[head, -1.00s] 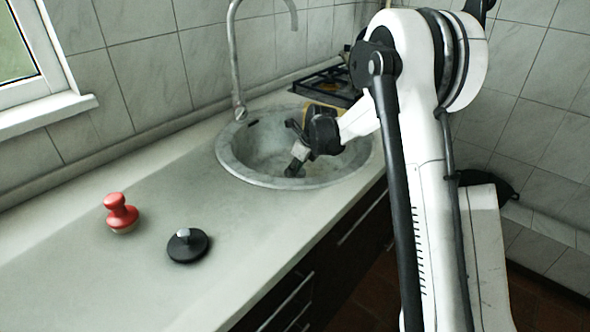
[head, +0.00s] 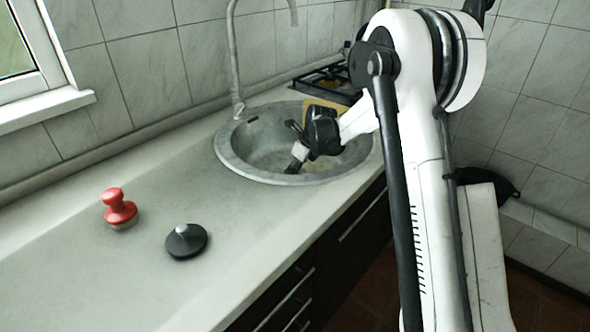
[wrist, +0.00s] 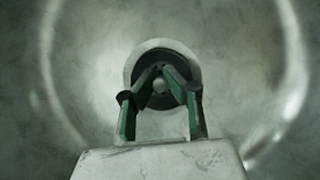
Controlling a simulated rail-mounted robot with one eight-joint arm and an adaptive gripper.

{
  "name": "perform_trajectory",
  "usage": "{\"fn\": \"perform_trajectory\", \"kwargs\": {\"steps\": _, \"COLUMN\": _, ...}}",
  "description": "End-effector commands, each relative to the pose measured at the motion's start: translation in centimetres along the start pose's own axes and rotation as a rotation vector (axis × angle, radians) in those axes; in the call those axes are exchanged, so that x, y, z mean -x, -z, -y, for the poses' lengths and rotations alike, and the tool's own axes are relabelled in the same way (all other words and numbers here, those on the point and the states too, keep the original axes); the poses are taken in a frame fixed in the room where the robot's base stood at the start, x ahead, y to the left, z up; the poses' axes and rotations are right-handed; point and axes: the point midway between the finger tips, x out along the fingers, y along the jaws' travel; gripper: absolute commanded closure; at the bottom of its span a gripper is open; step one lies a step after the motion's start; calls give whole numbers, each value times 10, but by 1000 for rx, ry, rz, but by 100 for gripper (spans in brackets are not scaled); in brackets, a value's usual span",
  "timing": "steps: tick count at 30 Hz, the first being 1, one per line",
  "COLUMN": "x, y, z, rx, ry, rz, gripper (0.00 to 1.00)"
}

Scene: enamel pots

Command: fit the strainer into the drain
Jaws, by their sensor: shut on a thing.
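My gripper (head: 296,163) reaches down into the round grey sink (head: 238,160) in the head view. In the wrist view, my gripper (wrist: 161,72) has its two green-lined fingers closed on the pale round knob of the strainer (wrist: 160,86), a dark disc below the fingertips. The pale ring of the drain (wrist: 138,60) shows around and behind the disc. The disc looks roughly centred over the ring, slightly toward the bottom of the picture. I cannot tell whether it is seated or just above. The drain is hidden in the head view.
A black disc with a pale knob (head: 186,241) and a red knobbed tool (head: 119,208) stand on the counter left of the sink. The faucet (head: 236,70) rises behind the sink. A stove (head: 327,80) lies beyond. The front left counter is otherwise clear.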

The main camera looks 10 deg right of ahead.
Motion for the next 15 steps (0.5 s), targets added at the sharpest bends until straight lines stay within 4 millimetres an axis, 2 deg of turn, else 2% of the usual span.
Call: {"fn": "perform_trajectory", "kwargs": {"steps": 15, "x": -11, "y": 5, "z": 0, "rx": 0, "ry": 0, "rz": 0, "gripper": 100}}
